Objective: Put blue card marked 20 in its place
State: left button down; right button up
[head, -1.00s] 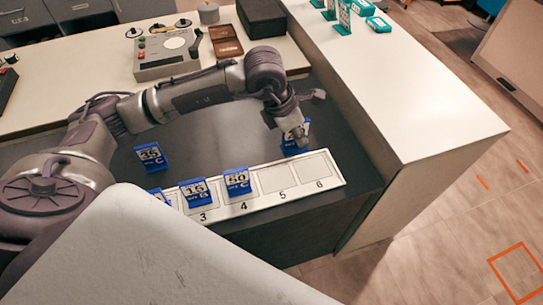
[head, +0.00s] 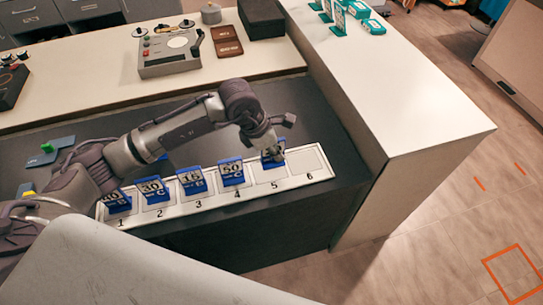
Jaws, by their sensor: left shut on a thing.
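My left gripper (head: 273,153) is shut on a blue card (head: 279,148) at slot 5 of the white numbered strip (head: 311,162). The gripper covers most of this card, so its number cannot be read. I cannot tell whether it rests on the strip. Blue cards stand in slots 1 (head: 117,202), 2 (head: 152,190), 3 (head: 191,181) and 4 (head: 231,173); those in slots 2, 3 and 4 seem to read 30, 15 and 50. Slot 6 is empty. My right gripper is not in view.
My left forearm hides part of the dark worktop (head: 306,125), including most of another blue card behind it. Teal cards (head: 371,26) are at the upper right.

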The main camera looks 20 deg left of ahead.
aim_at(272, 161)
pick_arm(q)
jog(key=shift+w+a+f, duration=0.25)
jog(key=shift+a+f, duration=0.2)
jog(key=shift+a, duration=0.1)
notch_tip(272, 161, down, 4)
jog(key=shift+r+p, duration=0.15)
jog(key=shift+p, duration=0.55)
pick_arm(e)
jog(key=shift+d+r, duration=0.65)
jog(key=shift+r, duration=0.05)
pick_arm(q)
jog(key=shift+f, duration=0.3)
jog(key=c, duration=1.2)
grip_release()
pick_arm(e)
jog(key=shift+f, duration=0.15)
pick_arm(q)
jog(key=shift+r, duration=0.15)
